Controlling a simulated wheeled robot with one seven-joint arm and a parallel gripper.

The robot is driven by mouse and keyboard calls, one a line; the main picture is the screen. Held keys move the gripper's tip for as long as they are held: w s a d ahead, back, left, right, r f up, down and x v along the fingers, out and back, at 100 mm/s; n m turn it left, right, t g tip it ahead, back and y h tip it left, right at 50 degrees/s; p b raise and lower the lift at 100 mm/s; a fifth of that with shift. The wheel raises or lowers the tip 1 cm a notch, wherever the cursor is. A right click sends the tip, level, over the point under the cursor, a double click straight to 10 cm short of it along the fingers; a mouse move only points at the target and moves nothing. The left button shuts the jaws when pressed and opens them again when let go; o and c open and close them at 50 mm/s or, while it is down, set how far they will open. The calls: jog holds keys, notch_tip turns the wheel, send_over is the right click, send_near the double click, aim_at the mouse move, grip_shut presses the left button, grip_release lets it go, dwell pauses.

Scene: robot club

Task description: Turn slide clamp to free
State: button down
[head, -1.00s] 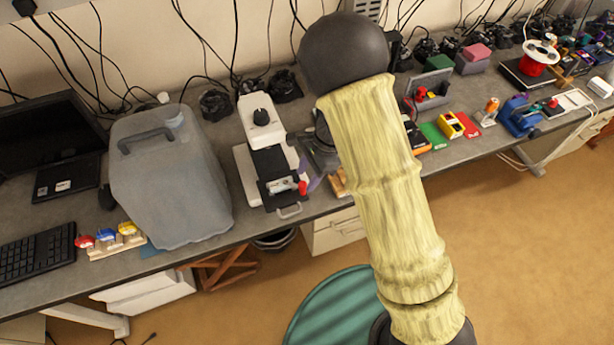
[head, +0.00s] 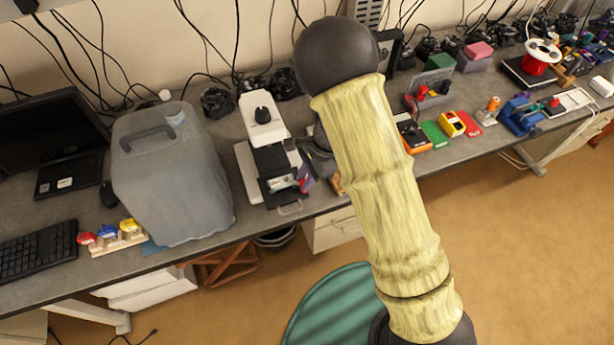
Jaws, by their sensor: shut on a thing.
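A white machine (head: 263,118) with a black knob on top stands on the bench left of my arm. Its dark front block (head: 272,163) has a small metal clamp (head: 280,184) at its front end. A small red part, which looks like the clamp's handle (head: 303,184), shows at the right side of this end. My gripper (head: 307,177) is at this red part, coming from the right, and looks shut on it. My yellow-covered arm hides part of the gripper, and the fingertips are too small to make out well.
Small red, blue and yellow items (head: 110,234) sit on a wooden strip at the front edge. Coloured boxes and tools (head: 452,124) fill the bench on the right.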

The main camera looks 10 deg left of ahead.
jog(key=shift+w+d+m, duration=0.1)
jog(key=shift+w+m, duration=0.05)
jog(key=shift+m, duration=0.15)
jog(key=m+t+b, duration=0.1)
jog(key=m, duration=0.1)
jog(key=m+t+b, duration=0.1)
jog(key=m+b, duration=0.1)
jog(key=m, duration=0.1)
jog(key=shift+y, duration=0.4)
jog(key=shift+s+m+t+b, duration=0.15)
jog(key=shift+m+t+b, duration=0.45)
jog(key=shift+m, duration=0.5)
jog(key=shift+s+m+t+b, duration=0.1)
jog(key=shift+m+t+b, duration=0.3)
jog(key=shift+m+b, duration=0.55)
jog(key=shift+m, duration=0.25)
jog(key=shift+s, duration=0.1)
jog(key=c, duration=1.3)
grip_release()
jog(key=shift+o, duration=0.2)
